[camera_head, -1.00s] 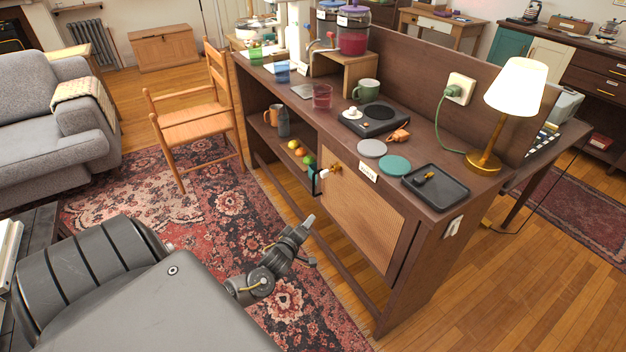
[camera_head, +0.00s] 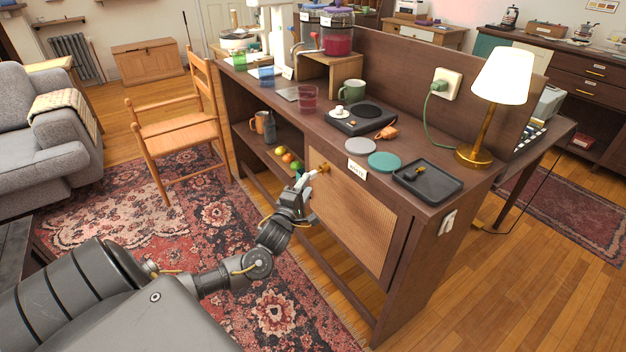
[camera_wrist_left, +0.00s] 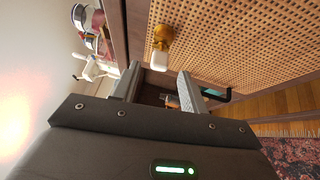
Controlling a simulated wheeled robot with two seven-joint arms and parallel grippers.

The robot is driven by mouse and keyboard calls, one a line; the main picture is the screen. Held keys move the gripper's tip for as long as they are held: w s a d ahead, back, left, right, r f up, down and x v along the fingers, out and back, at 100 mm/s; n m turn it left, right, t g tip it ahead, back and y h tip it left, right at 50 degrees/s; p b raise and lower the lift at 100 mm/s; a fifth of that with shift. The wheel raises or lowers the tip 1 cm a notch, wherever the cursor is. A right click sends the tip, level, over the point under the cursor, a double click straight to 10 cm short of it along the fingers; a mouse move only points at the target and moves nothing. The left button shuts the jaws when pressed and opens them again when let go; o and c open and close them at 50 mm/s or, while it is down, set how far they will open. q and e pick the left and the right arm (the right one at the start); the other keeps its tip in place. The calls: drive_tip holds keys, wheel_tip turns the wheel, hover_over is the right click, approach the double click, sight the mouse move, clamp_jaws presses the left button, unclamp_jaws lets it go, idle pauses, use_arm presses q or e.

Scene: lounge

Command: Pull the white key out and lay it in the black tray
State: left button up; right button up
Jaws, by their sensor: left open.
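The white key (camera_wrist_left: 159,60) sticks out of a brass lock (camera_wrist_left: 163,35) on the woven cabinet door. In the head view the brass lock (camera_head: 323,168) is near the door's top left corner, with the white key (camera_head: 311,173) beside my fingertips. My left gripper (camera_wrist_left: 158,84) is open, its two fingers spread either side of the key's line, the key just beyond the tips. The left gripper also shows in the head view (camera_head: 302,184). The black tray (camera_head: 442,187) lies on the cabinet top at right, with a small brass-coloured item (camera_head: 421,171) in it. My right gripper is out of view.
A label (camera_head: 357,169) stands at the top edge above the door. A lamp (camera_head: 490,105) stands behind the tray. A wooden chair (camera_head: 175,130) stands left of the cabinet.

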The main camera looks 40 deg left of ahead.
sight(311, 180)
use_arm(q)
drive_tip(key=b+x, duration=0.1)
drive_tip(key=x, duration=0.2)
drive_tip(key=shift+w, duration=0.15)
drive_tip(key=shift+b+x, duration=0.3)
drive_tip(key=shift+x, duration=1)
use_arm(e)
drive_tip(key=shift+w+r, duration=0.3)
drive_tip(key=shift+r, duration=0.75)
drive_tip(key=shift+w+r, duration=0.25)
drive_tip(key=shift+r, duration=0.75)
use_arm(q)
drive_tip(key=shift+a, duration=0.1)
clamp_jaws()
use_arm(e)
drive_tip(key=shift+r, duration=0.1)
use_arm(q)
drive_tip(key=shift+s+a+p, duration=0.1)
drive_tip(key=shift+s+p, duration=0.2)
drive_tip(key=shift+s, duration=0.1)
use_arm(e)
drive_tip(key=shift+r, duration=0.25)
